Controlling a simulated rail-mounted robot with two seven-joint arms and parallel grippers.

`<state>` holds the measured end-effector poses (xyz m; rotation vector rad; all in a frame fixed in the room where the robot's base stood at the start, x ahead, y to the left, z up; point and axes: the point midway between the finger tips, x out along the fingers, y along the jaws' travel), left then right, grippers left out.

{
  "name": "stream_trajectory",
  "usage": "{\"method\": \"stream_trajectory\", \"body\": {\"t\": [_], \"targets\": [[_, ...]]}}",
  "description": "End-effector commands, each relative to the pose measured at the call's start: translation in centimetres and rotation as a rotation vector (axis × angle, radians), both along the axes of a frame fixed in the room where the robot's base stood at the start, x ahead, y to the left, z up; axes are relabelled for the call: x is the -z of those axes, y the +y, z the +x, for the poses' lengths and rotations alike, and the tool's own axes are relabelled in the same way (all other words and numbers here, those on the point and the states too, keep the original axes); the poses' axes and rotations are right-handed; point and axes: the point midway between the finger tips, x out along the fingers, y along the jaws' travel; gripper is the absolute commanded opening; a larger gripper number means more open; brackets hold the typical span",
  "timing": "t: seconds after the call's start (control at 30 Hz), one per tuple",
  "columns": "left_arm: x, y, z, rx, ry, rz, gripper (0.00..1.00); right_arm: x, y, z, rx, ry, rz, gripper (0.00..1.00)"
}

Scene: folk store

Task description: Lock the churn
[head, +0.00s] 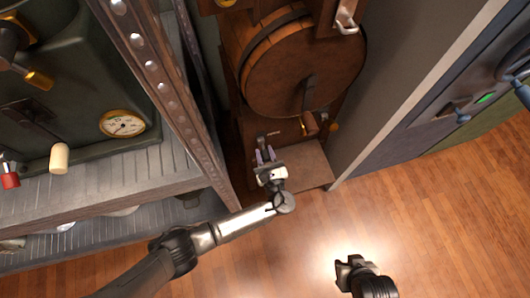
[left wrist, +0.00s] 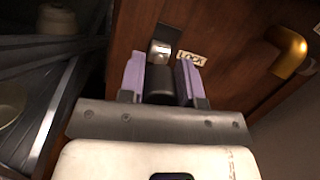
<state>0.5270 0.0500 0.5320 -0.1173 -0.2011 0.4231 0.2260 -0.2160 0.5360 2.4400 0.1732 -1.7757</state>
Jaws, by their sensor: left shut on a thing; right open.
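The churn (head: 290,70) is a round wooden drum in a wooden frame at the top centre of the head view, with a crank on its front. Below the drum, a small dark lock lever (head: 261,139) sits on the frame. In the left wrist view, the lock lever (left wrist: 160,88) hangs from a metal bracket beside a "LOCK" label (left wrist: 191,57). My left gripper (head: 265,156) is shut on the lever, its purple fingers (left wrist: 160,68) on either side of it. The lever's lower end is hidden by the gripper. My right gripper (head: 350,268) is open and empty above the floor.
A brass handle (left wrist: 288,52) is right of the label. A metal rack (head: 165,75) with a green machine (head: 75,85) stands close on the left. A grey cabinet (head: 420,125) is on the right. The wooden floor (head: 410,220) in front is clear.

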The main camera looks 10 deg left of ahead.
Motion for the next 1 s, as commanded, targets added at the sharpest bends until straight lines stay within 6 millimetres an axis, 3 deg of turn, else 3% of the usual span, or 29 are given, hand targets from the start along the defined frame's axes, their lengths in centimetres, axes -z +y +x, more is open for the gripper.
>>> {"method": "stream_trajectory", "body": {"t": [0.67, 0.7, 0.93, 1.0], "targets": [[0.31, 0.06, 0.02, -0.003, -0.056, 0.024, 0.0, 0.72, -0.33, -0.02, -0.008, 0.0, -0.011, 0.43], [0.31, 0.06, 0.02, -0.003, -0.056, 0.024, 0.34, 0.72, -0.33, -0.02, -0.008, 0.0, -0.011, 0.43], [0.3, 0.04, 0.03, -0.002, -0.057, 0.024, 0.56, 0.71, -0.27, -0.01, -0.006, 0.001, -0.01, 0.43], [0.31, 0.03, 0.02, -0.001, -0.057, 0.024, 0.57, 0.71, -0.22, -0.01, -0.005, 0.0, -0.008, 0.43]]}}
